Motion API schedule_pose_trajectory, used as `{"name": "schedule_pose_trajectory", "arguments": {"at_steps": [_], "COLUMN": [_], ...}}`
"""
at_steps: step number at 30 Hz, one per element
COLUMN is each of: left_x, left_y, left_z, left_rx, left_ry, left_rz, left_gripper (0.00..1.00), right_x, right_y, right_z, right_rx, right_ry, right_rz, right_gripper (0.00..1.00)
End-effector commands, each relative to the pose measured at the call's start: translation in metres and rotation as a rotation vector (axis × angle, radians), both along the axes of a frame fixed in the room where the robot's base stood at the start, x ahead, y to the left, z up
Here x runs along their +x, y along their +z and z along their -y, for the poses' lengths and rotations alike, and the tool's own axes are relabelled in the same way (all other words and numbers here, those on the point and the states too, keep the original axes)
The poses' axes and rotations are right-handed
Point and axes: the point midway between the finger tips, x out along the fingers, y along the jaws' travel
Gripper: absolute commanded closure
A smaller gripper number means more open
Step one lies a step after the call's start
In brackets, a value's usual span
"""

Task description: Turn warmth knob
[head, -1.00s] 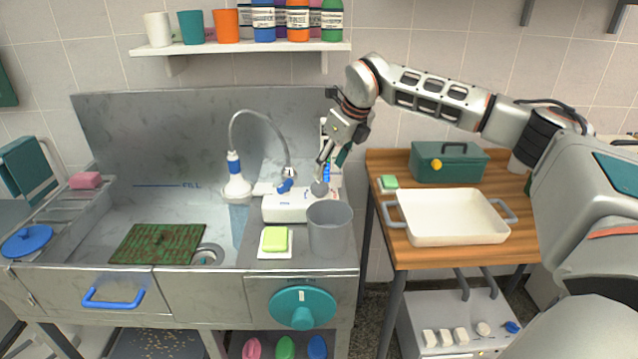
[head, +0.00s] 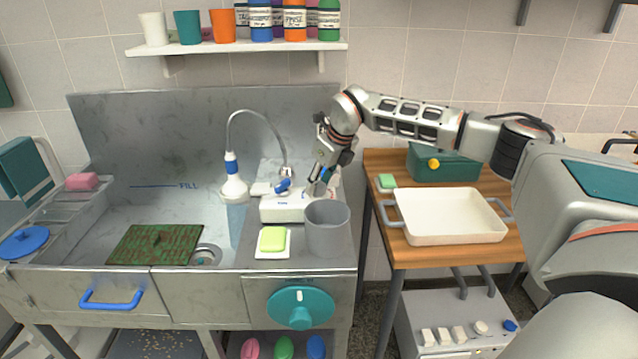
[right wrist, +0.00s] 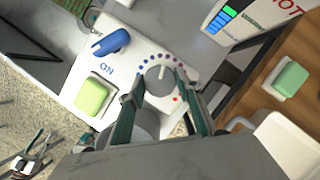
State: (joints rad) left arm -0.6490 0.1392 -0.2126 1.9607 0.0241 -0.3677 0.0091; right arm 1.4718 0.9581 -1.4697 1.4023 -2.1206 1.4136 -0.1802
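The warmth knob (right wrist: 160,82) is a round grey dial with a pale pointer, set on a white control unit (head: 284,207). An arc of dots running from blue to red surrounds it. My right gripper (right wrist: 160,88) is open, with one green-edged finger on each side of the knob. I cannot tell whether the fingers touch it. In the head view, the right gripper (head: 316,187) reaches down over the right part of the unit and mostly hides the knob.
A blue lever (right wrist: 112,42) marked ON sits beside the knob. A grey cup (head: 327,230) and a yellow-green sponge (head: 272,239) stand in front of the unit. A HOT gauge (right wrist: 240,22) is behind it. A white tray (head: 452,216) is on the wooden table to the right.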

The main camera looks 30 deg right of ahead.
Motion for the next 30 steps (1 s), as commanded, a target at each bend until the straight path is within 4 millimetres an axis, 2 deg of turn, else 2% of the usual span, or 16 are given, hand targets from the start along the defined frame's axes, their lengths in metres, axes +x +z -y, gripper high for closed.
{"name": "schedule_pose_trajectory", "arguments": {"at_steps": [8,19,28,29,30], "left_x": [0.0,0.002,0.002,0.002,0.002], "left_y": [0.003,0.016,0.016,0.016,0.016], "left_z": [0.0,0.0,0.0,0.0,0.0], "left_rx": [0.0,0.0,0.0,0.0,0.0], "left_ry": [0.0,0.0,0.0,0.0,0.0], "left_rz": [0.001,0.006,0.006,0.006,0.006], "left_gripper": [0.68,0.68,0.68,0.68,0.68], "right_x": [-0.001,-0.001,-0.001,-0.001,-0.001], "right_y": [0.0,0.0,0.0,0.0,0.0], "right_z": [-0.001,-0.001,-0.001,-0.001,-0.001], "right_rx": [-0.001,0.0,0.001,0.001,0.0], "right_ry": [-0.02,-0.216,-0.227,-0.227,-0.226], "right_rz": [-0.002,-0.002,-0.001,-0.001,-0.001], "right_gripper": [0.88,0.88,0.88,0.64,0.53]}}
